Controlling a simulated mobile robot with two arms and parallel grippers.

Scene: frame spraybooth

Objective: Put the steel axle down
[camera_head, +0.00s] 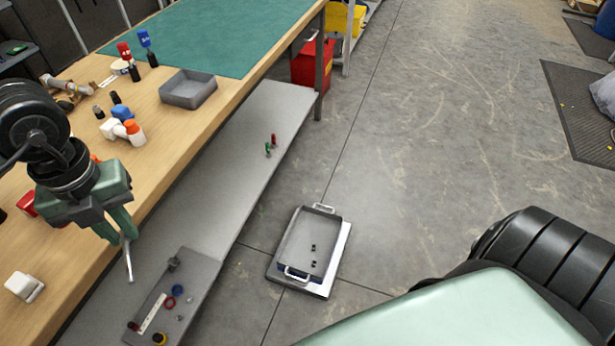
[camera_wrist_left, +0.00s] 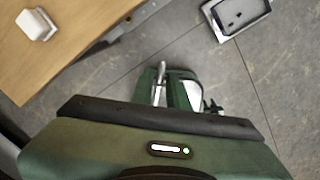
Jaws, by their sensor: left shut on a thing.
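The steel axle (camera_head: 128,262) is a thin, shiny metal rod. My left gripper (camera_head: 123,234) is shut on it, and the rod hangs down steeply from the fingertips in the head view. In the left wrist view the axle (camera_wrist_left: 161,78) shows between the fingers of the left gripper (camera_wrist_left: 167,80). The gripper is beside the front edge of the wooden bench (camera_head: 225,97), with the lower grey shelf (camera_head: 205,190) behind and below it in the picture. My right gripper is not in view.
A grey board (camera_head: 205,267) with rings and small parts lies on the lower shelf. A handled metal tray (camera_head: 326,227) sits on a pale base on the floor. A grey bin (camera_head: 188,89), bottles and a white block (camera_head: 24,287) stand on the bench. The floor at right is mostly clear.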

